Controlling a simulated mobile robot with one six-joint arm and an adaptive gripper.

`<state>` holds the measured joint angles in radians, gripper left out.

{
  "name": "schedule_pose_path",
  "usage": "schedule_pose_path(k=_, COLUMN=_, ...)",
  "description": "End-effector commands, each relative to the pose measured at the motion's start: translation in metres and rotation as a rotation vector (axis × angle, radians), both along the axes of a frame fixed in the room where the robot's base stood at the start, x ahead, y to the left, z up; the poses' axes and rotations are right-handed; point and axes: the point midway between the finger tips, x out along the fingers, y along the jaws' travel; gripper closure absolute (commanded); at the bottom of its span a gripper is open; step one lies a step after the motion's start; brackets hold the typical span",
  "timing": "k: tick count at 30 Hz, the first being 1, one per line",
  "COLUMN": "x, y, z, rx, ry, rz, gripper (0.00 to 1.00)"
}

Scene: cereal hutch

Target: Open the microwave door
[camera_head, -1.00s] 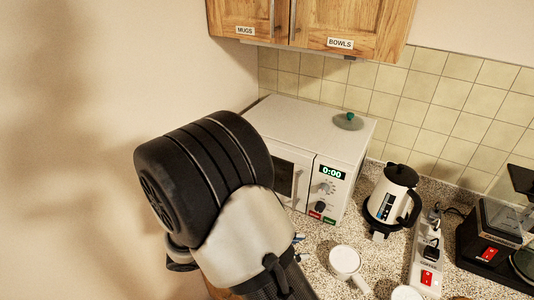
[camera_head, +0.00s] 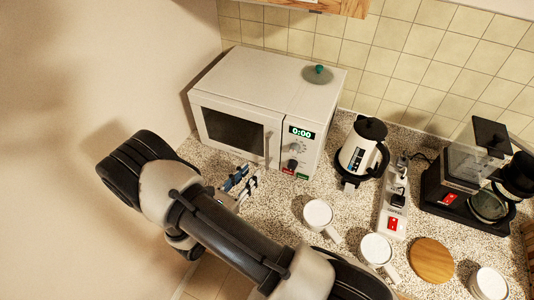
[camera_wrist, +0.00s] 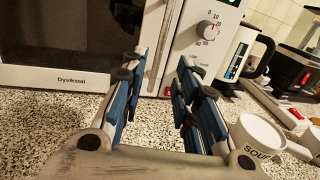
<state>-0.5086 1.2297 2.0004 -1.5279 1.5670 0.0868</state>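The white microwave (camera_head: 250,80) stands on the counter against the tiled wall. Its door (camera_head: 233,131) with a dark window looks shut. The vertical door handle (camera_head: 268,149) is at the door's right edge, beside the control panel (camera_head: 300,150) with a 0:00 display and dial. In the wrist view the handle (camera_wrist: 163,55) shows ahead, between the finger directions. My gripper (camera_head: 243,183) is in front of the microwave, low over the counter and apart from the handle. The wrist view shows its blue-padded fingers (camera_wrist: 158,82) spread open with nothing between them.
A green-knobbed glass lid (camera_head: 318,74) lies on the microwave. To the right are a kettle (camera_head: 362,148), a power strip (camera_head: 394,195), a coffee maker (camera_head: 465,175), white mugs (camera_head: 318,213) and a round wooden board (camera_head: 431,260). A bare wall is close on the left.

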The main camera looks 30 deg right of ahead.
Motion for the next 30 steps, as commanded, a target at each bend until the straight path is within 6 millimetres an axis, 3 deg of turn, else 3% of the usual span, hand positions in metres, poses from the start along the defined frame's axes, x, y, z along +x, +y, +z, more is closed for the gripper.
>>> schedule_pose_path(k=6, x=0.021, y=-0.045, z=0.0, rx=0.0, ry=-0.002, rz=-0.007, gripper=0.72)
schedule_pose_path(k=15, x=0.043, y=-0.086, z=0.0, rx=0.001, ry=-0.002, rz=-0.003, gripper=0.72)
schedule_pose_path(k=28, x=0.047, y=-0.094, z=0.0, rx=0.0, ry=-0.001, rz=0.0, gripper=0.72)
schedule_pose_path(k=30, x=0.047, y=-0.094, z=0.0, rx=0.0, ry=-0.001, rz=0.0, gripper=0.76)
